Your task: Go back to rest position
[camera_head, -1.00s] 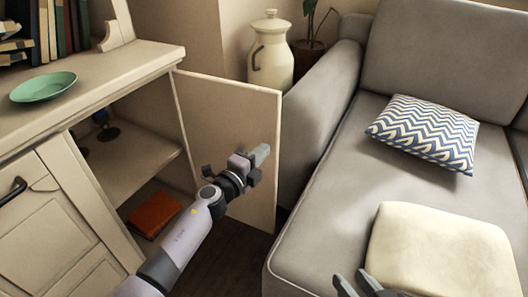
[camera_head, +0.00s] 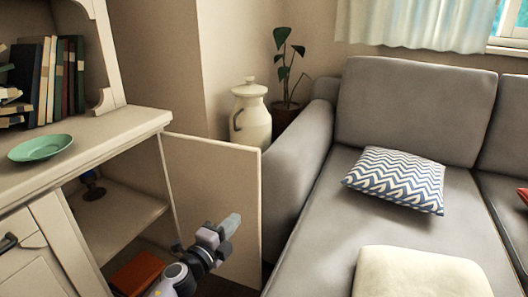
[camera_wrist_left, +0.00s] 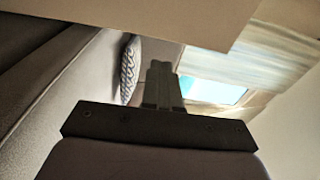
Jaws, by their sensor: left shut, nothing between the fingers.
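My left gripper (camera_head: 229,224) is in front of the open cabinet door (camera_head: 212,190) in the head view. Its fingers are together and hold nothing. In the left wrist view its closed fingers (camera_wrist_left: 162,85) point away from the camera, and a pale flat panel edge (camera_wrist_left: 150,20) crosses the top of the picture. I cannot tell whether the gripper touches the door. My right gripper is not in view.
The cabinet (camera_head: 100,140) stands open at left, with a green plate (camera_head: 40,148) on top and an orange-red book (camera_head: 137,272) inside. A grey sofa (camera_head: 300,150) with a zigzag pillow (camera_head: 397,180) and a cream cushion (camera_head: 420,275) fills the right. A milk can (camera_head: 252,115) stands behind the door.

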